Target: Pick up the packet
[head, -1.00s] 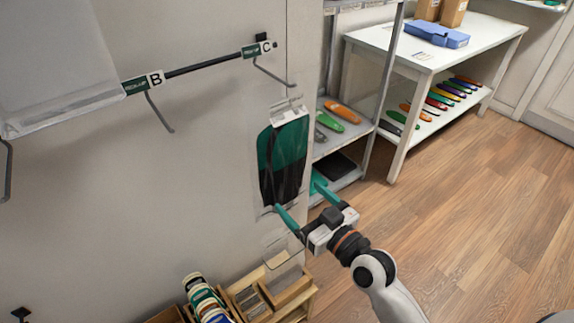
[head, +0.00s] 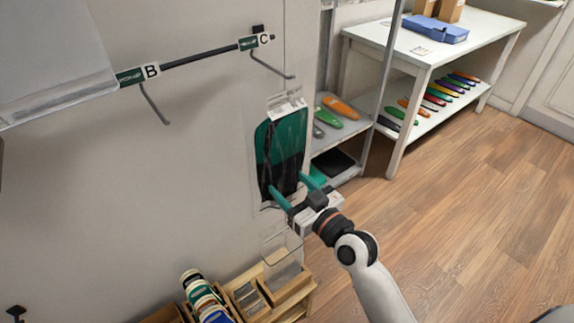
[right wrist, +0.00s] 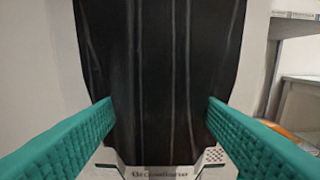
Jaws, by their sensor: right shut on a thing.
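The packet (head: 281,145), teal above and black below in a clear wrapper with a white top label, hangs upright against the pale wall panel. My right gripper (head: 287,181) is at its lower part, with one teal finger at each side edge. In the right wrist view the packet (right wrist: 160,60) fills the middle, dark and lengthwise creased, with a white printed strip at its lower end. The right gripper (right wrist: 158,100) is shut on the packet there. My left gripper is not in view.
Hooks on a rail labelled B (head: 152,71) and C (head: 264,40) stick out at upper left. A metal shelf (head: 350,135) with insoles stands close right of the packet. Wooden trays (head: 290,290) sit below. A white table (head: 455,50) stands farther right; the floor beside it is clear.

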